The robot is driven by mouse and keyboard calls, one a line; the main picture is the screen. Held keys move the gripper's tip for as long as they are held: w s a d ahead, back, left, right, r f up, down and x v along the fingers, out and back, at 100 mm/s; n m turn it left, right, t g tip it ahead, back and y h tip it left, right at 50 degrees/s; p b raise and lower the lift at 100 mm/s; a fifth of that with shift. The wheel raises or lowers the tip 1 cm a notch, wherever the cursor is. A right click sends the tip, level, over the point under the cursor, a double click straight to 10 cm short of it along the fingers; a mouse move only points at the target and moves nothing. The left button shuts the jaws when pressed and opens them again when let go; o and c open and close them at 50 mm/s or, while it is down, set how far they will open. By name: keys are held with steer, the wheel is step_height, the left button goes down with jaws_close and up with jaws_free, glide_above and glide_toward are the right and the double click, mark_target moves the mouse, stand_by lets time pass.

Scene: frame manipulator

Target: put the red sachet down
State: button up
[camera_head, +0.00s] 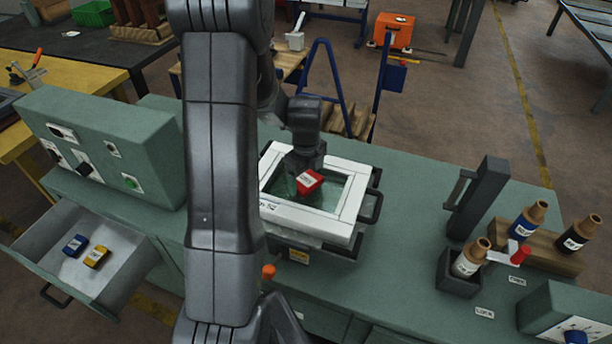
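The red sachet (310,181) has a white label and is at the tip of my gripper (305,170), which appears shut on it. The fingers are small and partly hidden behind the sachet. Both are over the glass window of a white-framed box (341,224) on the green bench. I cannot tell whether the sachet touches the glass. A blue sachet (75,245) and a yellow sachet (96,256) lie in the open drawer (115,279) at the left.
A green control panel box (110,150) stands left of my arm. At the right are a dark upright handle block (482,197), a wooden rack (545,250) with bottles, and a bottle in a dark holder (455,275). The bench top between the box and the holder is clear.

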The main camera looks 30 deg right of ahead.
mark_target(306, 179)
steer(key=shift+o, duration=1.4)
steer(key=shift+r, duration=0.1)
step_height(306, 179, up, 12)
steer(key=shift+r, duration=0.15)
